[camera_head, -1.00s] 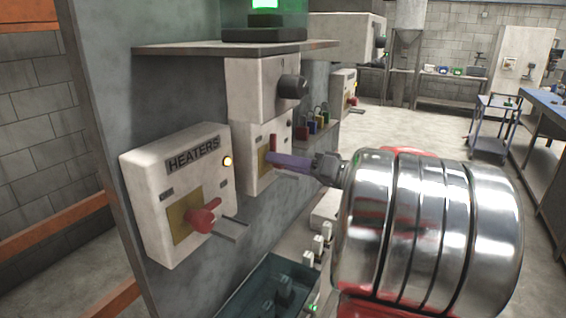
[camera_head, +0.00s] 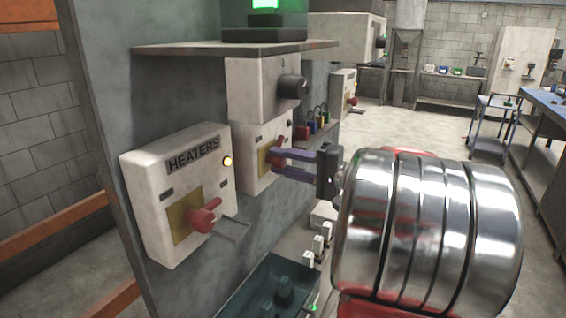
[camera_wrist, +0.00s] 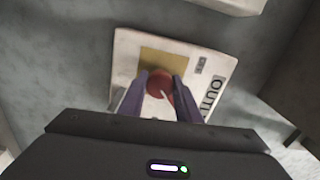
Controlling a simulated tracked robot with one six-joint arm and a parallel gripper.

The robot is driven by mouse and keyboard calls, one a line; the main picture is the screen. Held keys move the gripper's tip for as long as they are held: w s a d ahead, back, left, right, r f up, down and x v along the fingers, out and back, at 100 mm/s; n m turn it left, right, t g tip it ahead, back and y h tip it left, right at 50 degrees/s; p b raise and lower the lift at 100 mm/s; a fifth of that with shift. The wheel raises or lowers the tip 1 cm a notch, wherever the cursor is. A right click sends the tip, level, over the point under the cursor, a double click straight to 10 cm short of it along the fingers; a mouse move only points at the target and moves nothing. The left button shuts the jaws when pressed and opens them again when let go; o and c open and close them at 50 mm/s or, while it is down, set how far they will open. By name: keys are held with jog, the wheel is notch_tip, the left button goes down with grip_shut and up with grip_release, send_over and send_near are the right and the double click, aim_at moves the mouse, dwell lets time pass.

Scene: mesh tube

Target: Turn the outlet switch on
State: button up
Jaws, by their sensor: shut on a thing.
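The outlet switch is a red lever (camera_wrist: 158,84) on a yellow plate in a white box (camera_wrist: 221,66) whose label begins "OUTL". In the head view the same white box (camera_head: 248,176) is fixed to the grey panel, and its red lever (camera_head: 277,156) shows behind my fingers. My gripper (camera_head: 273,162) reaches it from the right with its purple fingers, one above the other. In the wrist view the fingers stand on both sides of the red knob and are shut on it. The lever's far end is partly hidden by the fingers.
The HEATERS box (camera_head: 180,195) with its own red lever (camera_head: 203,217) stands nearer on the left. A box with a black knob (camera_head: 292,88) is above the outlet box, under a shelf (camera_head: 230,48). A teal tray (camera_head: 265,290) lies below.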

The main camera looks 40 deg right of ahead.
jog(key=m, duration=0.4)
jog(key=shift+d+f+m, duration=0.1)
jog(key=shift+f+m, duration=0.1)
jog(key=shift+m, duration=0.2)
jog(key=m, duration=0.4)
jog(key=shift+f, duration=0.1)
jog(key=o, duration=1.1)
jog(key=shift+c, duration=0.2)
jog(key=shift+s+r, duration=0.1)
jog(key=shift+r, duration=0.1)
jog(key=v, duration=1.3)
jog(key=shift+s, duration=0.3)
